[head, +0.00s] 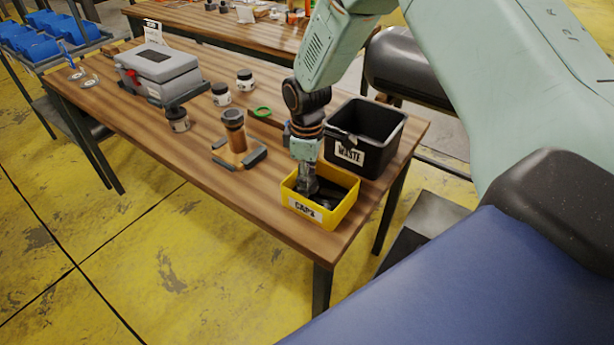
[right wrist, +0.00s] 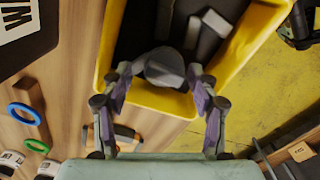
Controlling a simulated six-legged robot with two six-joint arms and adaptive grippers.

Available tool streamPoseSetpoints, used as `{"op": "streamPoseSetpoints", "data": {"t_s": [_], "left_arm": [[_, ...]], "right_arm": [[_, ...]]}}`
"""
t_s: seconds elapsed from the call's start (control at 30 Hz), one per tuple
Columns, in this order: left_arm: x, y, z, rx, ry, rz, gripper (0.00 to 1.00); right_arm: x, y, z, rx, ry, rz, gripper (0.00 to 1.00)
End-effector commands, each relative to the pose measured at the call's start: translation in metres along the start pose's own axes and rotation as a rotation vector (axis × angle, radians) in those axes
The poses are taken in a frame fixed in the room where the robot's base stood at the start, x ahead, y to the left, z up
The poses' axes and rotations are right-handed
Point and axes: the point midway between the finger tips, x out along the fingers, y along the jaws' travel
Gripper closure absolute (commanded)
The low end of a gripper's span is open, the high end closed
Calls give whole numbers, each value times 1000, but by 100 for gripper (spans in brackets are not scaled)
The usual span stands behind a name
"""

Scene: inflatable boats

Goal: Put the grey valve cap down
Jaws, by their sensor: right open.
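The grey valve cap (right wrist: 164,68) shows in the right wrist view at the near edge of the yellow bin, between my fingertips. My right gripper (right wrist: 161,76) is open, with a finger on each side of the cap. Whether either finger touches it I cannot tell. In the head view my right gripper (head: 306,187) reaches down into the yellow bin labelled CAPS (head: 304,209) and hides part of its inside. More grey pieces (right wrist: 208,32) lie deeper in the bin. My left gripper is not in view.
A black WASTE bin (head: 378,130) stands right behind the yellow bin.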

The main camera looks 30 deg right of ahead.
Motion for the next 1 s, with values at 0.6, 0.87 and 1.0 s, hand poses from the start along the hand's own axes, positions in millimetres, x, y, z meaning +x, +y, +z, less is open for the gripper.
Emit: {"op": "streamPoseSetpoints", "data": {"t_s": [0.6,0.87,1.0], "left_arm": [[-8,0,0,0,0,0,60],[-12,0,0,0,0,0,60],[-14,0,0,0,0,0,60]], "right_arm": [[-53,1,-1,1,4,3,38],[-104,1,0,1,3,2,38],[-120,0,0,1,1,1,38]]}}
